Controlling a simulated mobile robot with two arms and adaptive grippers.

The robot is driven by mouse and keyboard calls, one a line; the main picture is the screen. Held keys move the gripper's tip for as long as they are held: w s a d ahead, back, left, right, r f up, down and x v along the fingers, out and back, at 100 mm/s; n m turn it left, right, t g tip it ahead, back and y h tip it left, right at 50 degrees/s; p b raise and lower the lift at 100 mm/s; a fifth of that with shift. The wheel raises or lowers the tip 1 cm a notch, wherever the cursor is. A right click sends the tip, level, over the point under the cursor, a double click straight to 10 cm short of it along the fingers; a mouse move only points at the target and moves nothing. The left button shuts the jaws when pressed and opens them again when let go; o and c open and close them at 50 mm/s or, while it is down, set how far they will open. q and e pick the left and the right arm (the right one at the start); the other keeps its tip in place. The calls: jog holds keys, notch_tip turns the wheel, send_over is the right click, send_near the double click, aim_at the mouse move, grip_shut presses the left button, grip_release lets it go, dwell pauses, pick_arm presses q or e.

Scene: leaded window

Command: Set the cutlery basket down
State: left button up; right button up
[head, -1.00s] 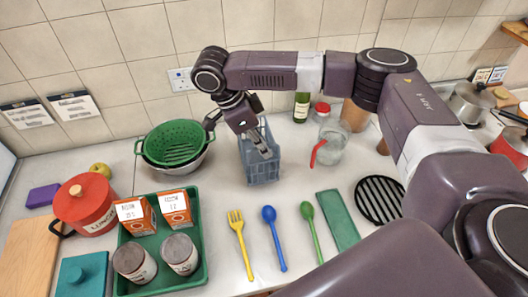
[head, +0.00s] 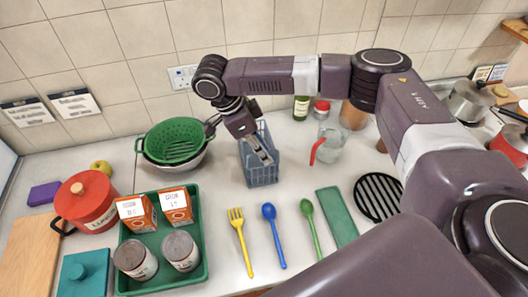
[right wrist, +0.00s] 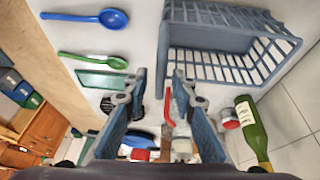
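The cutlery basket (head: 262,174) is blue-grey with slatted sides and stands upright on the counter, right of the green colander. It also shows in the right wrist view (right wrist: 222,42), just beyond my fingertips. My right gripper (head: 262,154) reaches down into the top of the basket. Whether a finger touches the basket is unclear. My left gripper is not in view.
The green colander (head: 174,141) sits in a bowl to the left. The glass jug (head: 329,143) with a red handle stands close on the right, the wine bottle (head: 301,107) behind it. A yellow fork (head: 240,240), blue spoon (head: 273,235) and green spoon (head: 311,225) lie in front.

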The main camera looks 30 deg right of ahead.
jog(key=b+v, duration=0.2)
jog(key=v, duration=0.9)
jog(key=shift+a, duration=0.1)
